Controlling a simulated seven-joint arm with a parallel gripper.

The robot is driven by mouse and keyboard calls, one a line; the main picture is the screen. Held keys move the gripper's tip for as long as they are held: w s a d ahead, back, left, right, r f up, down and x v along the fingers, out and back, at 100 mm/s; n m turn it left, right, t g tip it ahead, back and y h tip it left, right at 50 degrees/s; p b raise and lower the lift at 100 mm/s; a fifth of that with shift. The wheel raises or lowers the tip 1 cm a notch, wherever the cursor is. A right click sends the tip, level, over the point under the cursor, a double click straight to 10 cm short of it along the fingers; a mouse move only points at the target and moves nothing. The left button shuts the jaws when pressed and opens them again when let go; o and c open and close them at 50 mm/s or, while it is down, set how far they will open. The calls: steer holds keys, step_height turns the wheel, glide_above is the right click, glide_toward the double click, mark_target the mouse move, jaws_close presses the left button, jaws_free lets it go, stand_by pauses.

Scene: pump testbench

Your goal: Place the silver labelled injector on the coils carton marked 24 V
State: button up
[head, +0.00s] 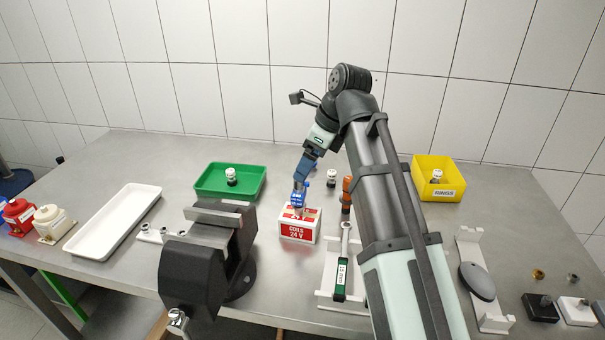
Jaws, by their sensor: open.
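The coils carton marked 24 V (297,234) is a small red and white box on the bench, in the middle of the head view. My gripper (299,186) points down just above the carton, and its jaws are open. A small part with a blue, lettered upper body (299,197) and a silvery lower end is at the fingertips, over the carton's top. It looks upright, and its lower end seems to meet the carton, but contact is hard to tell. Whether this is the silver labelled injector cannot be read at this size.
Similar small parts with white tops stand in the green tray (211,194), on the bench (331,178) and in the yellow rings bin (423,192). A dark vise (198,268) is left of the carton. A green-labelled tool (341,277) in a white holder and an orange-brown part (347,190) are right.

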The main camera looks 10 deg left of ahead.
steer(key=shift+v, duration=1.55)
